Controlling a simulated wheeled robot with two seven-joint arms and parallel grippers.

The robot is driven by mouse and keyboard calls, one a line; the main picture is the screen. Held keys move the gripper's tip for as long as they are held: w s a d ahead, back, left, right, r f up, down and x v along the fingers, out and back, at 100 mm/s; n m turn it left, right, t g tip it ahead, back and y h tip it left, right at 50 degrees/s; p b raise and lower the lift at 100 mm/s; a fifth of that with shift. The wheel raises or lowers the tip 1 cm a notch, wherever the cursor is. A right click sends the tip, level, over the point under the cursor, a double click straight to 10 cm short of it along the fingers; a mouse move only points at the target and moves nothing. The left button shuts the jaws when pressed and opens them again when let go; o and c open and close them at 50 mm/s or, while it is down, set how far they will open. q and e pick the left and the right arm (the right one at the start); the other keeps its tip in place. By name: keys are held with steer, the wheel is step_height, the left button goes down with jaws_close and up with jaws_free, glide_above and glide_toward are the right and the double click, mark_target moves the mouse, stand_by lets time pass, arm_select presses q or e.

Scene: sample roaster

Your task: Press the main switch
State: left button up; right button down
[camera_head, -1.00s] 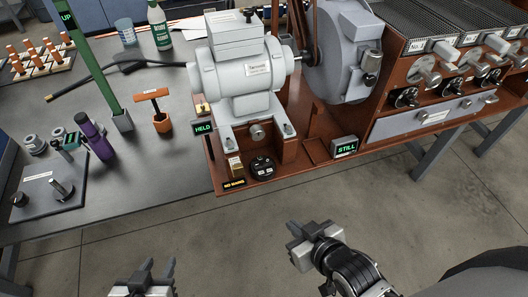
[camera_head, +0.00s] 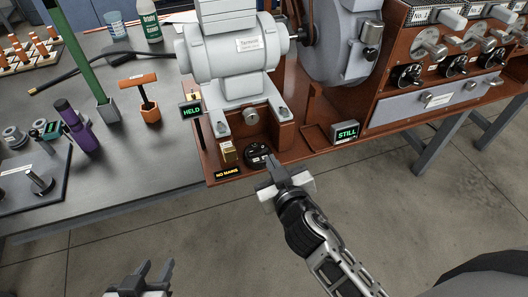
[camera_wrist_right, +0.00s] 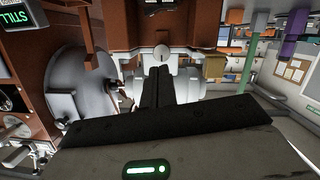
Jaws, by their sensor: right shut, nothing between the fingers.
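A small tan-and-white switch box (camera_head: 228,153) stands on the front edge of the brown machine base, just above a lit "NO MAINS" sign (camera_head: 228,173). A round black control (camera_head: 258,155) sits to its right. My right gripper (camera_head: 271,168) is shut and empty, its fingertips in front of the black control and right of the switch box. Any contact cannot be told. In the right wrist view its closed fingers (camera_wrist_right: 158,86) point at the machine, and a tan box (camera_wrist_right: 214,66) shows to their right. My left gripper (camera_head: 153,272) is open and empty at the bottom of the head view.
A grey motor (camera_head: 232,60) stands behind the switch box. "HELD" (camera_head: 191,111) and "STILL" (camera_head: 345,133) displays flank this area. A purple bottle-like tool (camera_head: 77,125) and an orange-handled tool (camera_head: 148,98) are on the table at left. Floor space in front is free.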

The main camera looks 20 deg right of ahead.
glide_above(264, 151)
steer(key=s+a, duration=0.1)
steer(key=s, duration=0.1)
step_height(264, 151, down, 2)
steer(key=shift+s+a+f, duration=0.1)
steer(key=shift+a, duration=0.05)
steer(key=f, duration=0.1)
steer(key=f+b, duration=0.1)
steer(key=shift+w+d+f, duration=0.2)
steer(key=shift+w+f, duration=0.15)
steer(key=shift+d+f+b, duration=0.15)
steer(key=shift+f+b, duration=0.15)
steer(key=shift+f, duration=0.45)
arm_select(q)
steer(key=shift+w+d+f, duration=0.1)
steer(key=shift+d+f, duration=0.05)
